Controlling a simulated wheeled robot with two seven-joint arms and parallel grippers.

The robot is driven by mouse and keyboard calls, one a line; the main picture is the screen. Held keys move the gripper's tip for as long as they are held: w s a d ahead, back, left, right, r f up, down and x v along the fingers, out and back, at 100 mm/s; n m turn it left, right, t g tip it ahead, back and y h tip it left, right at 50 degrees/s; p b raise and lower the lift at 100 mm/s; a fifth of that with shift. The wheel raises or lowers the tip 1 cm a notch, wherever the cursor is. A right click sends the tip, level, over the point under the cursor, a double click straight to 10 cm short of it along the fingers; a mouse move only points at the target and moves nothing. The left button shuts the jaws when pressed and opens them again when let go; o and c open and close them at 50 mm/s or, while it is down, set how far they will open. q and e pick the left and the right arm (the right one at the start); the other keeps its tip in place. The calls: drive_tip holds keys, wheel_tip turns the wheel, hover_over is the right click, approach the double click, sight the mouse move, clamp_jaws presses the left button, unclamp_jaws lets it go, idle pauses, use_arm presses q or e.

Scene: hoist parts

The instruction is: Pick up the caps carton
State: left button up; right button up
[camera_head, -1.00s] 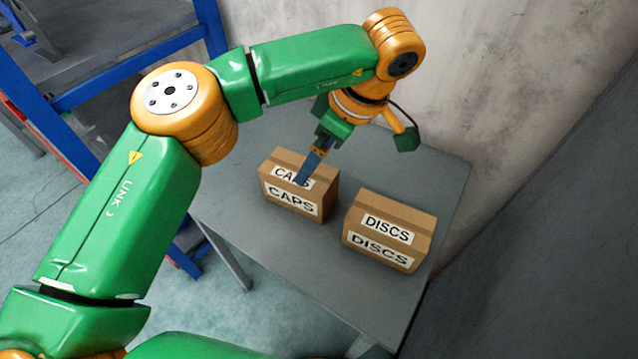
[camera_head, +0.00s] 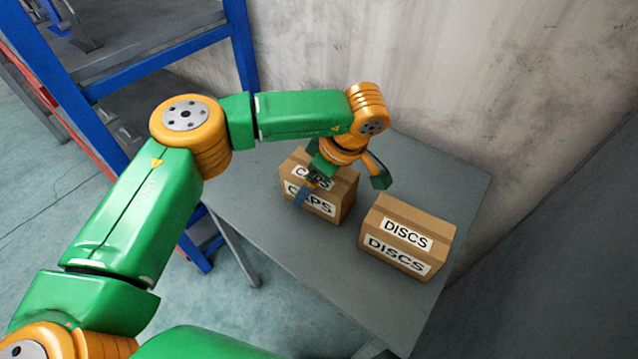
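The caps carton (camera_head: 345,192) is a brown box with two white CAPS labels. It stands upright on the grey table (camera_head: 280,245), towards the back left. My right gripper is not in view.
A similar DISCS carton (camera_head: 425,215) stands to the right of the caps carton, with a narrow gap between them. A wall (camera_head: 450,90) rises behind the table. A blue-framed rack (camera_head: 160,62) stands at the left. The table's front is clear.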

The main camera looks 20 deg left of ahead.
use_arm(q)
drive_tip(key=shift+f, duration=0.25)
clamp_jaws()
idle(0.3)
drive_tip(key=shift+r, duration=0.15)
